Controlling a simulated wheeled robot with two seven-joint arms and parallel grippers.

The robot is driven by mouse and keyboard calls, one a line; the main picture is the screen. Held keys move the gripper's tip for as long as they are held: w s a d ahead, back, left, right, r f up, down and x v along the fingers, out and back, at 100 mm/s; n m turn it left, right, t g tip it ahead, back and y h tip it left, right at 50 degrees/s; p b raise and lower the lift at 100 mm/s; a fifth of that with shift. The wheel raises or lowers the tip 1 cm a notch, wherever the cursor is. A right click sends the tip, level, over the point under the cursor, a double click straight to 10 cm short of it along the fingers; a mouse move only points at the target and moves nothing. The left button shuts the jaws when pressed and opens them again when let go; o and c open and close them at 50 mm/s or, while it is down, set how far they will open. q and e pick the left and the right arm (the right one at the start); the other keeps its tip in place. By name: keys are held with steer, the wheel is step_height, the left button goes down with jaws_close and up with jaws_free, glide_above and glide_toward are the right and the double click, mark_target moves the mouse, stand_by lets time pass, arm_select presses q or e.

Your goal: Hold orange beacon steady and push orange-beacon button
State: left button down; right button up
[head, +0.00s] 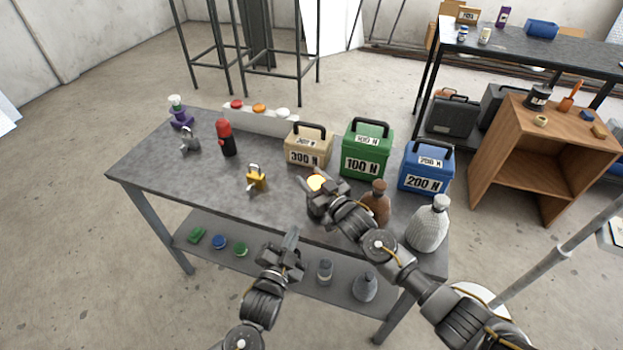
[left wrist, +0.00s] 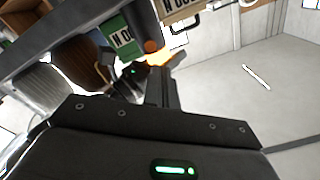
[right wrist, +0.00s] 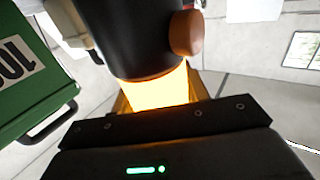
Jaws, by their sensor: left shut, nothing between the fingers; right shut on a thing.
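The orange beacon (head: 316,183) glows bright yellow-orange in my right gripper (head: 318,190), over the front part of the table. In the right wrist view the beacon shows a black body (right wrist: 135,40), a glowing orange band (right wrist: 158,88) and a round orange button (right wrist: 187,33) on its side. My right gripper is shut on the beacon; its fingertips are largely hidden there. My left gripper (head: 292,236) is shut and empty, lower and nearer than the beacon, apart from it. In the left wrist view the beacon's glow (left wrist: 160,58) shows beyond my left fingers.
Behind the beacon stand a tan box (head: 309,148), a green box (head: 366,150) and a blue box (head: 426,168). A brown bottle (head: 377,204) and a grey bottle (head: 428,226) stand to the right. The table's front left is clear.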

arm_select(q)
steer(key=w+a+r+m+g+h, duration=0.2)
steer(key=w+a+r+m+h, duration=0.15)
steer(key=w+m, duration=0.2)
arm_select(e)
steer(key=shift+a, duration=0.1)
arm_select(q)
steer(key=s+d+f+m+g+h, duration=0.3)
steer(key=s+f+m+g+h, duration=0.15)
steer(key=s+m+g, duration=0.3)
steer(key=shift+g, duration=0.35)
steer(key=shift+w+d+r, duration=0.1)
steer(key=shift+w+d, duration=0.4)
steer(key=shift+w, duration=1.05)
steer(key=shift+w+d+r, duration=0.1)
steer(key=shift+w+d, duration=0.4)
steer(key=shift+w, duration=1)
steer(key=shift+w+d+r, duration=0.1)
steer(key=shift+w+d, duration=0.4)
steer(key=shift+w, duration=1.05)
steer(key=shift+w, duration=0.1)
